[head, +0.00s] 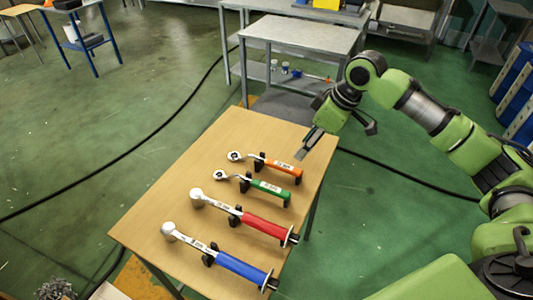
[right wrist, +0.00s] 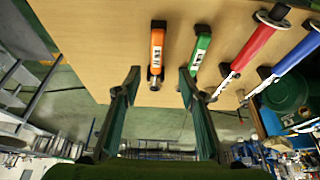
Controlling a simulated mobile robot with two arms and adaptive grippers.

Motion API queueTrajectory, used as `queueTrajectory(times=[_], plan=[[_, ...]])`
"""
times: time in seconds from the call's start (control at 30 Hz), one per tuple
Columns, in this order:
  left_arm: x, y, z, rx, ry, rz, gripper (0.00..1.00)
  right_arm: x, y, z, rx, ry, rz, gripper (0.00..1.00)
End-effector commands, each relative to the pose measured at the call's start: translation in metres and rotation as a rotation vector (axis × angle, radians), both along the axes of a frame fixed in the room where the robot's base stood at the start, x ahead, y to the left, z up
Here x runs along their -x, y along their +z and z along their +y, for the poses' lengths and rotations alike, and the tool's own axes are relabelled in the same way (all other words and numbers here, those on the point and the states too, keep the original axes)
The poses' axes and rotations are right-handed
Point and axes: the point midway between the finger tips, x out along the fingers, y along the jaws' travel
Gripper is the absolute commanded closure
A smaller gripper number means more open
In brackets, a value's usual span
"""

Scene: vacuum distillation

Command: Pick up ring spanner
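Several long-handled tools lie side by side on a wooden table (head: 165,195), each resting on small black holders. The orange-handled tool (head: 280,165) and green-handled tool (head: 268,187) are smaller, with ring-like heads to the left. The red-handled tool (head: 262,223) and blue-handled tool (head: 240,267) are longer, with round heads. I cannot tell for sure which is the ring spanner. My right gripper (head: 335,143) is open and empty by the table's right edge, near the orange handle. In the right wrist view the orange handle (right wrist: 157,52) appears ahead, between the spread fingers (right wrist: 158,75). My left gripper is not in view.
A grey metal table (head: 300,33) with a lower shelf stands behind the wooden table. Blue bins (head: 515,85) are at the far right. A black cable (head: 120,155) runs across the green floor. The left part of the wooden tabletop is bare.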

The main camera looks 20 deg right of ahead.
Motion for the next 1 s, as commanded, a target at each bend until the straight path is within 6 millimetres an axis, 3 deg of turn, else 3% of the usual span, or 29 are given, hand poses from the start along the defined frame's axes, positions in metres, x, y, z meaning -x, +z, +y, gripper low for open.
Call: queueTrajectory(times=[0.13, 0.3, 0.4, 0.57, 0.8, 1.0], plan=[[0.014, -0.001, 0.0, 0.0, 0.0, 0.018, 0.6, -0.004, -0.015, 0.004, 0.0, 0.001, 0.003, 0.62], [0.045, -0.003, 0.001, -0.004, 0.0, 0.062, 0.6, -0.014, -0.047, 0.013, -0.001, 0.001, 0.003, 0.62], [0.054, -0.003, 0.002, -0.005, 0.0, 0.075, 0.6, -0.019, -0.062, 0.017, 0.0, -0.001, 0.002, 0.62], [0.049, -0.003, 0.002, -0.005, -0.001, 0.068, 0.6, -0.024, -0.077, 0.02, 0.0, -0.001, 0.0, 0.62], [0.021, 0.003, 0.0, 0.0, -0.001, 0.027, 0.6, -0.034, -0.099, 0.024, 0.0, -0.001, 0.003, 0.62], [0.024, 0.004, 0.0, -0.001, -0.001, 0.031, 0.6, -0.043, -0.123, 0.029, 0.001, 0.0, 0.001, 0.62]])
